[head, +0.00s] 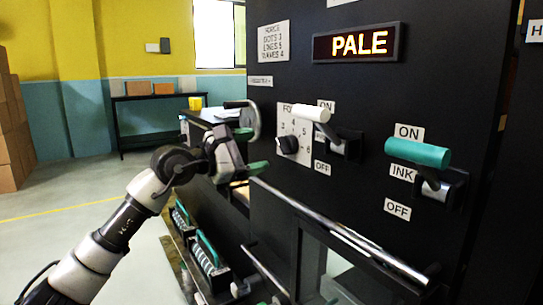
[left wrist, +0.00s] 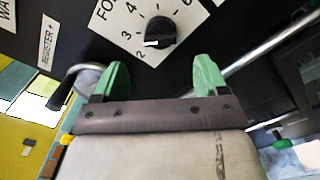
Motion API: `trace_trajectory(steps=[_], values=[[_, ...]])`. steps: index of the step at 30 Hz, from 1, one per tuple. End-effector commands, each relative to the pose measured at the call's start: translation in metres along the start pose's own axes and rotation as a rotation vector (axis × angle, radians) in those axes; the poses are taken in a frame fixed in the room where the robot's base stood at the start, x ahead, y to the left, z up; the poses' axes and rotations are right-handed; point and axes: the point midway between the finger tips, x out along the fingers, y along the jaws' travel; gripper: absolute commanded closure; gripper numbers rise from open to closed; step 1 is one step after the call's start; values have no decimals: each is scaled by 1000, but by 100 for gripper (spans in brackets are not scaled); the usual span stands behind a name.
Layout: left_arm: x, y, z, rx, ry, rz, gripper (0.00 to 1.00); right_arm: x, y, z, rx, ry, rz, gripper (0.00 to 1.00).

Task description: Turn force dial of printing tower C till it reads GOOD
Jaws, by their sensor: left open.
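The black force dial (head: 287,145) sits on a white numbered plate on the dark machine panel. In the left wrist view the dial (left wrist: 160,32) has a white mark pointing to the lower left, near 2 and 3. The lit display (head: 358,44) above reads PALE. My left gripper (head: 250,152) is open and empty, just left of the dial in the head view. In the left wrist view its green fingers (left wrist: 163,76) are spread below the dial, apart from it. My right gripper is not in view. No tower letter is readable.
A white-handled ON/OFF lever (head: 312,114) is close right of the dial. A teal INK lever (head: 418,152) is further right. A metal rail (head: 340,232) runs below. A placard (head: 274,41) lists dots, lines and waves. Open floor (head: 75,230) lies at left.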

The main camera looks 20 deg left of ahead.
Motion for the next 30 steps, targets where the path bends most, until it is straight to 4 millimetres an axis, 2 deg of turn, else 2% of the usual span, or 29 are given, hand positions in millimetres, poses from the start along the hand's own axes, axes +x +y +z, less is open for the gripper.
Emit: trace_trajectory(steps=[3, 7, 23, 26, 29, 30], values=[[-17, -1, -2, 0, 2, 0, 27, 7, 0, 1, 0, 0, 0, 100], [-25, -1, -1, -1, 1, 0, 27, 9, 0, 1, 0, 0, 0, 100], [-25, -2, -2, -16, -2, -3, 27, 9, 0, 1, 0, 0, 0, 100], [-16, -14, -22, -137, -19, -18, 27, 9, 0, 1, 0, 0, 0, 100], [2, -40, -65, -418, -51, -31, 27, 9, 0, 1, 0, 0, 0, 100], [8, -54, -88, -568, -63, -30, 27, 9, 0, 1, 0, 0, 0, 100]])
